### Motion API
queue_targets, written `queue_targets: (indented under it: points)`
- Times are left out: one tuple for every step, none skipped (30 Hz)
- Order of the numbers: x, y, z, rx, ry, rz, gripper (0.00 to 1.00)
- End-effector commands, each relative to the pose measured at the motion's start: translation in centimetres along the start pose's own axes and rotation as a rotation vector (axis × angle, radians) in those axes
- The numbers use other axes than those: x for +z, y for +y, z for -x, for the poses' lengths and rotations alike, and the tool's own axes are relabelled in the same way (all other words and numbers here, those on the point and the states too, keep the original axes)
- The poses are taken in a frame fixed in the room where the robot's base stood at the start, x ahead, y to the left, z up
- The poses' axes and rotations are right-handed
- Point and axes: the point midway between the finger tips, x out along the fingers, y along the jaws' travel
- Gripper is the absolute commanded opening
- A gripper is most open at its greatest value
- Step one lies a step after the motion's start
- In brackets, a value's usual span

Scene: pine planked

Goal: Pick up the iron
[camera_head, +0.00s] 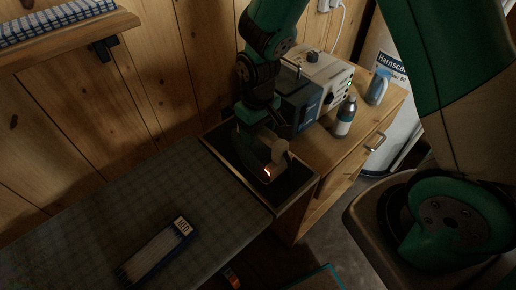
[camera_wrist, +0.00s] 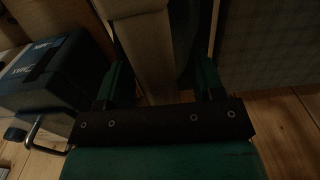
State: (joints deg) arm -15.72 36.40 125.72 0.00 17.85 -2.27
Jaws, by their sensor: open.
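The iron (camera_head: 278,151), partly beige with a small red glow low on it, stands on a dark rest plate (camera_head: 298,178) at the end of the ironing board. My gripper (camera_head: 262,135) is right above it and hides much of it. In the wrist view, a beige part of the iron (camera_wrist: 148,50) lies between the two green fingers of my gripper (camera_wrist: 161,85). The fingers are open on either side of it. Whether either finger touches it, I cannot tell.
The board's checked cover (camera_head: 85,225) carries a blue-white flat pack (camera_head: 155,252). A wooden cabinet (camera_head: 345,150) close by holds a blue-grey machine (camera_head: 315,90), a bottle (camera_head: 345,116) and a spray bottle (camera_head: 378,87). A plank wall and shelf (camera_head: 70,45) stand behind.

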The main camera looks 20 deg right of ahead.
Motion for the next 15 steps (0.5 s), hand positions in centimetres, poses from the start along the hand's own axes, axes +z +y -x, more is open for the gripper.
queue_targets:
  points:
    - [-0.01, 0.00, 0.00, 0.000, 0.000, 0.000, 0.62]
    - [0.00, 0.00, 0.00, 0.000, 0.000, 0.000, 0.62]
    - [0.00, 0.00, 0.00, 0.000, 0.000, 0.000, 0.62]
    - [0.00, 0.00, -0.02, 0.000, 0.000, 0.000, 0.62]
    - [0.00, 0.00, -0.04, 0.000, 0.000, 0.000, 0.62]
    - [0.00, 0.00, -0.07, 0.000, 0.000, 0.000, 0.62]
    - [0.00, 0.00, -0.11, 0.000, 0.000, 0.000, 0.62]
    - [0.00, 0.00, -0.14, 0.000, 0.000, 0.000, 0.62]
    - [0.00, 0.00, -0.20, 0.000, 0.000, 0.000, 0.62]
    - [0.00, 0.00, -0.25, 0.000, 0.000, 0.000, 0.62]
    - [0.00, 0.00, -0.29, 0.000, 0.000, 0.000, 0.62]
    - [0.00, 0.00, -0.35, 0.000, 0.000, 0.000, 0.62]
    - [0.00, 0.00, -0.39, 0.000, 0.000, 0.000, 0.62]
    - [0.00, 0.00, -0.43, 0.000, 0.000, 0.000, 0.62]
    - [0.00, 0.00, -0.46, 0.000, 0.000, 0.000, 0.62]
